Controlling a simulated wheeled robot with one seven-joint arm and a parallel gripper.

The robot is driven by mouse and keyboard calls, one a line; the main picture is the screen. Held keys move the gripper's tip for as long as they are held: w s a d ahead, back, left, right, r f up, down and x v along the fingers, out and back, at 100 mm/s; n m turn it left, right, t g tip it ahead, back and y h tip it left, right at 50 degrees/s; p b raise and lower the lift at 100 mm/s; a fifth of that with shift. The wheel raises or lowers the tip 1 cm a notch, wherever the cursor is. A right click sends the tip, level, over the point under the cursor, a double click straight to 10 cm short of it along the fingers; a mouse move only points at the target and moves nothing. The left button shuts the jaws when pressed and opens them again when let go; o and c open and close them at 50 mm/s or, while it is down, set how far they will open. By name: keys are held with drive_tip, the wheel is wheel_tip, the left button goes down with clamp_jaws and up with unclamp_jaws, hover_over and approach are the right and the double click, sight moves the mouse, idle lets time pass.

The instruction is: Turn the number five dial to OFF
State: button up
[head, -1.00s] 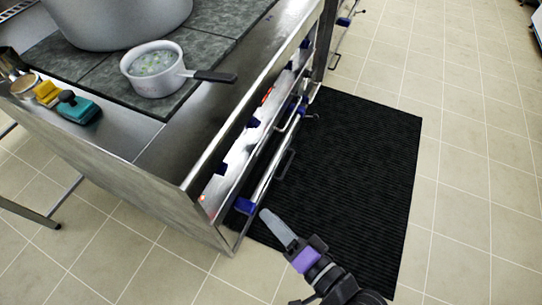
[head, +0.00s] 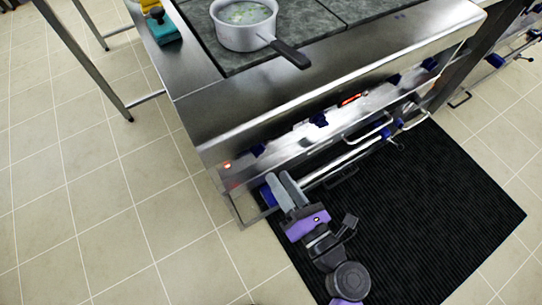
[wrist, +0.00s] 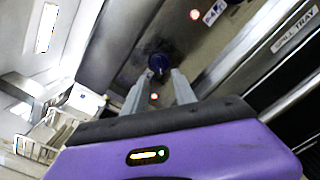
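A row of dark blue dials sits on the steel front panel (head: 290,143) of the stove. The dial nearest the left end (head: 258,150) has a glowing red light beside it. In the wrist view a dark blue dial (wrist: 160,62) appears between and beyond my fingertips, with a red light below it. Its number cannot be read. My gripper (head: 277,177) is just in front of and below the panel's left end. Its two grey fingers are apart, with nothing between them; they show in the wrist view too (wrist: 161,76). Contact with the dial cannot be confirmed.
A rail (head: 345,160) with blue end brackets runs below the panel, close to my gripper. A saucepan (head: 245,30) stands on the stovetop, its dark handle towards the front edge. A black ribbed mat (head: 440,200) covers the floor in front. Pale tiled floor lies left.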

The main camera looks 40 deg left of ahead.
sight(261, 154)
drive_tip(key=x, duration=0.7)
drive_tip(key=shift+a+b, duration=0.15)
drive_tip(key=shift+b, duration=0.2)
clamp_jaws()
